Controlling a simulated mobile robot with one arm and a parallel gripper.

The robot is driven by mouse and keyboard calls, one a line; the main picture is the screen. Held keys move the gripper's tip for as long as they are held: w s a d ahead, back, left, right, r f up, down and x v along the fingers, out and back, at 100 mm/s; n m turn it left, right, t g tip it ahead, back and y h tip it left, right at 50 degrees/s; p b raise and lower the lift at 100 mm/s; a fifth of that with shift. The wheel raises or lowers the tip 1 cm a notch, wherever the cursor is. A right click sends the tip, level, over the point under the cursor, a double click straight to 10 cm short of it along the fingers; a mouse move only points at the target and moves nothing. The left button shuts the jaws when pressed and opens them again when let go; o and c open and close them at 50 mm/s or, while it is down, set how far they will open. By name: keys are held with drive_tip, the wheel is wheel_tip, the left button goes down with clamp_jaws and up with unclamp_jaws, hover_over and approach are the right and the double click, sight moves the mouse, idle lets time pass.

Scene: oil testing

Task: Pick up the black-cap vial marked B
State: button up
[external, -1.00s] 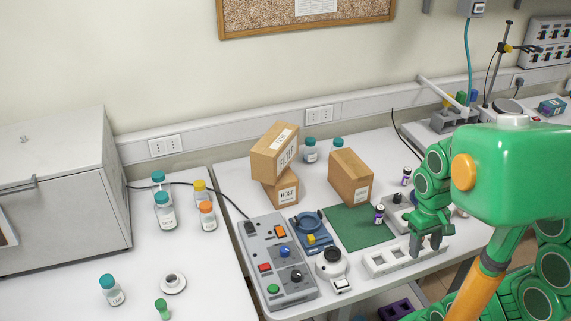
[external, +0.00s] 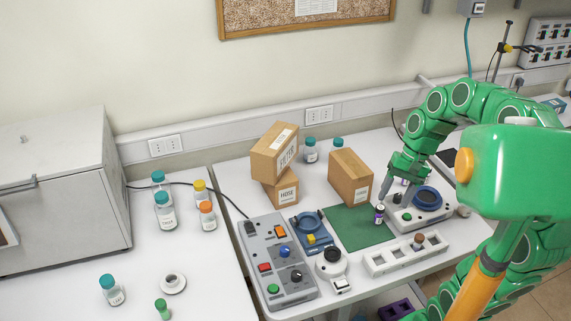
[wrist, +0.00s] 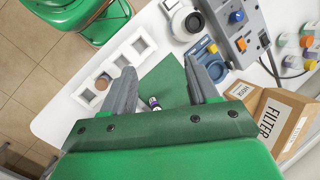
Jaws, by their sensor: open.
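A small dark-capped vial (external: 379,214) with a purple and white label stands on the green mat (external: 352,228), near its right edge. In the wrist view the vial (wrist: 154,103) shows between my fingers, and its marking is too small to read. My gripper (external: 396,194) is open and points down beside and above this vial, apart from it. Its two grey fingers also show spread in the wrist view (wrist: 161,70). Another small vial (external: 404,182) is mostly hidden behind my gripper.
A white rack (external: 378,265) with a brown-topped item (external: 419,239) stands in front of the mat. A cardboard box (external: 350,178) stands close behind it. A device with a blue ring (external: 427,199) is to the right. A blue device (external: 312,231) is to the left.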

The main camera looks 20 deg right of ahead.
drive_tip(key=w+d+r+m+t+y, duration=0.1)
drive_tip(key=w+d+m+t+y, duration=0.15)
drive_tip(key=w+d+m, duration=0.4)
drive_tip(key=w+d+r+m+t+y, duration=0.1)
drive_tip(key=w+d+m+y, duration=0.25)
drive_tip(key=w+d, duration=0.55)
drive_tip(key=w+d+f+m+t, duration=0.2)
drive_tip(key=d+m, duration=0.2)
drive_tip(key=d, duration=0.4)
drive_tip(key=w+d+f+m+t, duration=0.2)
drive_tip(key=d+m+t, duration=0.15)
drive_tip(key=d, duration=0.45)
drive_tip(key=w+d+f+m+t, duration=0.1)
drive_tip(key=w+d+f+m, duration=0.2)
drive_tip(key=d, duration=0.5)
drive_tip(key=shift+m, duration=0.35)
drive_tip(key=f, duration=1.6)
drive_tip(key=shift+s+a+f, duration=0.15)
drive_tip(key=shift+a+f, duration=0.1)
drive_tip(key=shift+a, duration=0.05)
drive_tip(key=shift+w+a+f, duration=0.2)
drive_tip(key=shift+f, duration=0.15)
drive_tip(key=shift+x, duration=3.6)
drive_tip(key=shift+d+f, duration=0.1)
drive_tip(key=shift+c, duration=0.2)
